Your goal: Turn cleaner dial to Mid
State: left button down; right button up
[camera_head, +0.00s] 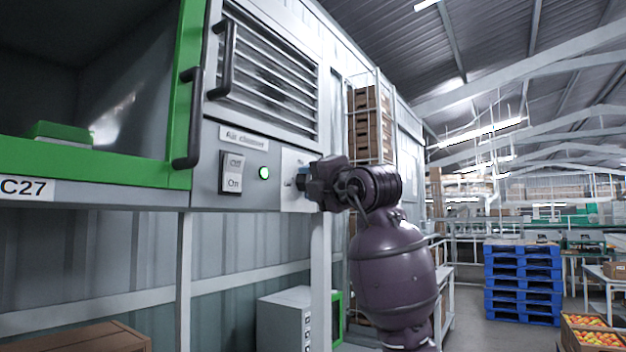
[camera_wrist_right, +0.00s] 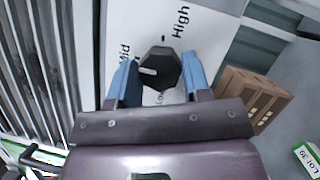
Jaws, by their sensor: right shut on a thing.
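The cleaner dial (camera_wrist_right: 161,67) is a dark, many-sided knob on a white plate (camera_wrist_right: 211,35) marked High, Mid and Low in the right wrist view. High is at the top, Mid at the left, and Low is partly covered below the knob. In the head view the gripper hides the dial on the plate (camera_head: 292,158). My left gripper is not in view.
Left of the dial are an Off/On switch (camera_head: 232,172), a lit green lamp (camera_head: 264,173) and a louvred panel (camera_head: 269,75) with a dark handle (camera_head: 223,60). A green-framed opening is further left. Blue pallets (camera_head: 522,282) stand at the far right, with open floor before them.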

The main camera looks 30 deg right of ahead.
dwell(0.3)
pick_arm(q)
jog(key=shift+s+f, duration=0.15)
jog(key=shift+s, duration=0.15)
pick_arm(e)
jog(key=o, duration=0.9)
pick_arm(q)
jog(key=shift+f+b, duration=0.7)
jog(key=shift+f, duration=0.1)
pick_arm(e)
jog(key=s, duration=0.3)
jog(key=s+f, duration=0.1)
jog(key=s, duration=0.6)
jog(key=shift+s+d+f, duration=0.15)
jog(key=shift+s+f, duration=0.1)
jog(key=shift+s, duration=0.1)
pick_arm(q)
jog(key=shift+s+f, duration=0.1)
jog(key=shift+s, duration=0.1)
